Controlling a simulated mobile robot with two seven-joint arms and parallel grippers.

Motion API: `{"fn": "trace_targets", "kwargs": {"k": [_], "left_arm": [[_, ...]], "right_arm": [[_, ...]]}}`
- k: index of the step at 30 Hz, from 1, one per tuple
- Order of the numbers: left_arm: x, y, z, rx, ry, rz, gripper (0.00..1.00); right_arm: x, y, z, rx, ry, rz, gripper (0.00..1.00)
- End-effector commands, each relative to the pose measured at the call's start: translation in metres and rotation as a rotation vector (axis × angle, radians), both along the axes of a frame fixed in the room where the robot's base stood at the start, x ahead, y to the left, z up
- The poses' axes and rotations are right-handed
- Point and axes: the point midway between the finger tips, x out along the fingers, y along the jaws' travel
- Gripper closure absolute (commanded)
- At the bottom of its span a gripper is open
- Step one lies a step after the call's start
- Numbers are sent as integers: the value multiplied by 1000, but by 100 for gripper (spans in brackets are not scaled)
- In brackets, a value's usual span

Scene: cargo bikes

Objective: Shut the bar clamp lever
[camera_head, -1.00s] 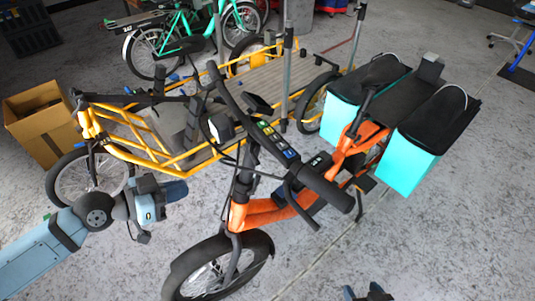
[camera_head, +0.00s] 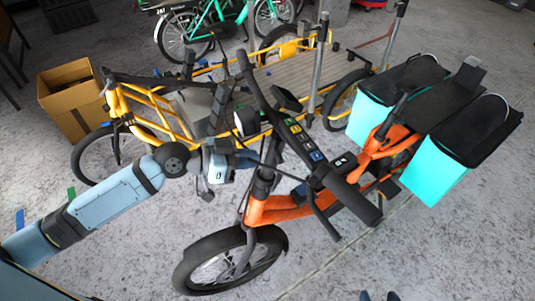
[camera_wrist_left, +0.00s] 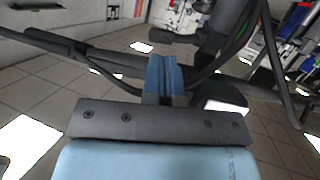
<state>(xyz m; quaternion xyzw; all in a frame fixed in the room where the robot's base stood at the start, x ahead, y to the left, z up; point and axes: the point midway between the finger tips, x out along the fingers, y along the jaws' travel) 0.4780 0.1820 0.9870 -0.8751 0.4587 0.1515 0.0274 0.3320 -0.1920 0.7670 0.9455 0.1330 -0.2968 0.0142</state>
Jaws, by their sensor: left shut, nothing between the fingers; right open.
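The orange cargo bike (camera_head: 262,212) stands in the middle of the head view, with its black handlebar (camera_head: 300,142) and upright stem (camera_head: 262,180). My left gripper (camera_head: 250,161) reaches in from the left beside the stem, with its fingers pointing at it. In the left wrist view its blue fingers (camera_wrist_left: 164,76) are shut with nothing between them. A short dark piece (camera_wrist_left: 174,38) that looks like the clamp lever sticks out from the dark stem just beyond the fingertips. Contact cannot be told. My right gripper (camera_head: 379,296) shows only its tips at the bottom edge, apart and empty.
A yellow cargo bike (camera_head: 158,112) with a flat deck stands behind. Turquoise bags (camera_head: 440,170) hang at the orange bike's rear. A cardboard box (camera_head: 78,112) sits at the left. Dark cables (camera_wrist_left: 90,62) run close to my left fingers. The front floor is clear.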

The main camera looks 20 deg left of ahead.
Motion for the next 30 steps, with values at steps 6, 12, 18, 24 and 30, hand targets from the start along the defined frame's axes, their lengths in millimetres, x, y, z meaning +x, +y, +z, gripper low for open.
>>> {"fn": "trace_targets", "kwargs": {"k": [6,12,18,24,30], "left_arm": [[17,-26,-7,-2,0,0,100],[24,-35,-12,-1,-1,0,100],[24,-36,-13,1,-1,0,100],[24,-36,-13,1,-1,1,100],[24,-43,-9,7,-6,26,100]], "right_arm": [[0,-1,3,-5,-3,1,38],[-1,0,2,-6,-2,2,38],[-1,1,3,-4,-3,2,38],[0,2,6,-1,-7,3,38],[0,2,20,-6,-13,5,38]]}}
